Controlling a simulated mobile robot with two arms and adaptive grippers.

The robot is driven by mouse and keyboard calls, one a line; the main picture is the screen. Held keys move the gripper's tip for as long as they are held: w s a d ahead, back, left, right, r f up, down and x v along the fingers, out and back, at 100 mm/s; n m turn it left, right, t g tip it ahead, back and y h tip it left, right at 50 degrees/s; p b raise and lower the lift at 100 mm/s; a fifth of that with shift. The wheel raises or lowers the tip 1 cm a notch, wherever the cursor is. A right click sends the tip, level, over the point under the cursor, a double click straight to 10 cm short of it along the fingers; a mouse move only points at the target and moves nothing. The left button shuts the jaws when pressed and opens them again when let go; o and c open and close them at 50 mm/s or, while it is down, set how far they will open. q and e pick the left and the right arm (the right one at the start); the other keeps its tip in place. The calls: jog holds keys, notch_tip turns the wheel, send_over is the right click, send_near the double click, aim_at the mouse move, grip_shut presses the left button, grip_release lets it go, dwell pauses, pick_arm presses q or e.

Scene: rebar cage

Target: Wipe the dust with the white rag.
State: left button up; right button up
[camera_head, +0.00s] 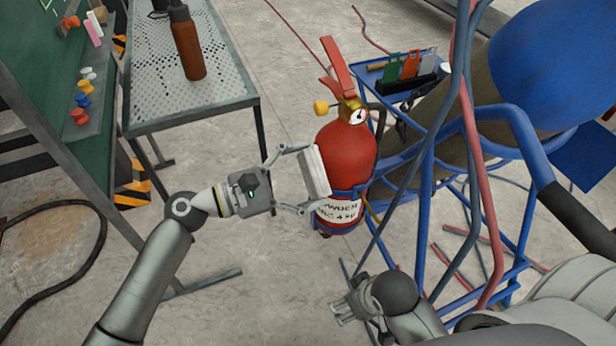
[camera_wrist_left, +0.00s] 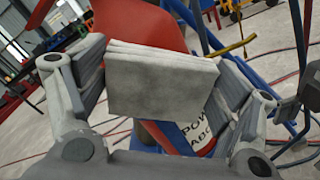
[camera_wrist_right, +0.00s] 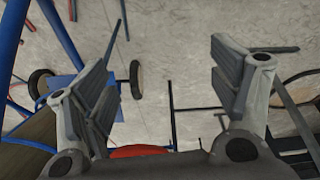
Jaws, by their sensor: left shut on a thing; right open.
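The folded white rag (camera_head: 314,172) is held between the fingers of my left gripper (camera_head: 306,181). In the left wrist view the rag (camera_wrist_left: 160,82) looks grey-white, flat and layered, with a finger at each side. It is right in front of the red fire extinguisher (camera_head: 348,150), which also shows behind it in the left wrist view (camera_wrist_left: 135,22). I cannot tell whether rag and extinguisher touch. No dust can be made out; the rag hides part of the extinguisher. My right gripper (camera_head: 346,303) is low in the head view, open and empty, its fingers wide apart in the right wrist view (camera_wrist_right: 165,85).
The extinguisher sits in a blue cart frame (camera_head: 425,200) with a blue drum and hoses at the right. A perforated metal table (camera_head: 215,90) with a brown bottle (camera_head: 187,45) stands upper left, beside a green board (camera_head: 45,85). Some floor between is clear.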

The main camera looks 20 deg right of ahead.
aim_at(301, 159)
pick_arm(q)
jog(key=shift+w+a+b, duration=0.1)
jog(key=shift+w+b, duration=0.3)
jog(key=shift+w, duration=0.75)
jog(key=shift+w+b, duration=0.5)
jog(key=shift+w, duration=0.4)
pick_arm(e)
jog(key=v, duration=0.4)
pick_arm(q)
jog(key=shift+w, duration=0.65)
jog(key=shift+r, duration=0.1)
jog(key=shift+s+r+p, duration=0.1)
jog(key=shift+s+p, duration=0.65)
jog(key=shift+p, duration=0.1)
jog(key=shift+s+d+p, duration=0.2)
jog(key=shift+s+p, duration=0.35)
jog(key=shift+s, duration=0.35)
jog(key=shift+s+p, duration=0.7)
jog(key=shift+s, duration=0.15)
jog(key=shift+s+p, duration=0.55)
jog(key=shift+s, duration=0.3)
pick_arm(e)
notch_tip(301, 159, down, 16)
jog(key=shift+r+g, duration=0.25)
jog(key=shift+g, duration=0.15)
jog(key=shift+w, duration=0.1)
